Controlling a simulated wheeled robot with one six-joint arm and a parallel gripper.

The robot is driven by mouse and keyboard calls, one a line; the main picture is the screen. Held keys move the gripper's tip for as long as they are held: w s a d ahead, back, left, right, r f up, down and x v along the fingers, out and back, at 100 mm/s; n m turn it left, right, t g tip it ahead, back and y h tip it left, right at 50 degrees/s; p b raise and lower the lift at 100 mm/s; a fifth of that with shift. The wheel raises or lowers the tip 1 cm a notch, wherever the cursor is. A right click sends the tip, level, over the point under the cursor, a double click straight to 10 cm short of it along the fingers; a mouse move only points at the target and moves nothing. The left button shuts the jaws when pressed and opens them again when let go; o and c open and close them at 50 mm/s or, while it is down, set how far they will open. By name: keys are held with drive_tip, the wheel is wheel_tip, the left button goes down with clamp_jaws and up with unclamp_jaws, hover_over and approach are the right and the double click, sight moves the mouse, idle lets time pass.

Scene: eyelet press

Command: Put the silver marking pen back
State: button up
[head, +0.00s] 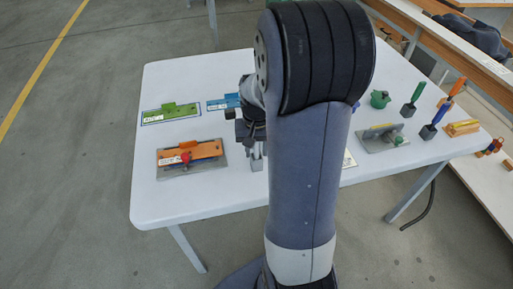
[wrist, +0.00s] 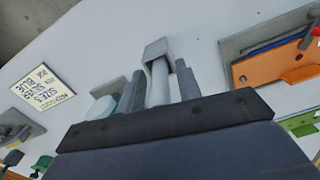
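A silver-grey pen (wrist: 158,82), with a square grey block (wrist: 156,48) at its far end, stands in the middle of the wrist view. In the head view its grey block (head: 257,163) shows on the white table, below my gripper (head: 256,146). In the wrist view the two dark fingers of my gripper (wrist: 160,80) stand either side of the pen's shaft. A narrow gap shows beside the shaft, so the fingers look open around it. My arm hides much of the table's middle in the head view.
Green (head: 412,98), blue (head: 438,115) and orange (head: 453,92) pens with blocks stand at the table's right. An orange fixture on a grey plate (head: 205,171) lies left of my gripper. A printed card (wrist: 45,88) and a pale round object (wrist: 100,108) lie nearby.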

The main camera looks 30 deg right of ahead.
drive_tip(key=shift+o, duration=0.4)
wheel_tip(320, 180, up, 12)
drive_tip(key=shift+r+p, duration=0.15)
drive_tip(key=shift+p, duration=0.35)
wheel_tip(320, 180, down, 12)
drive_tip(key=shift+b, duration=0.35)
drive_tip(key=shift+r, duration=1.85)
drive_tip(key=shift+f, duration=0.1)
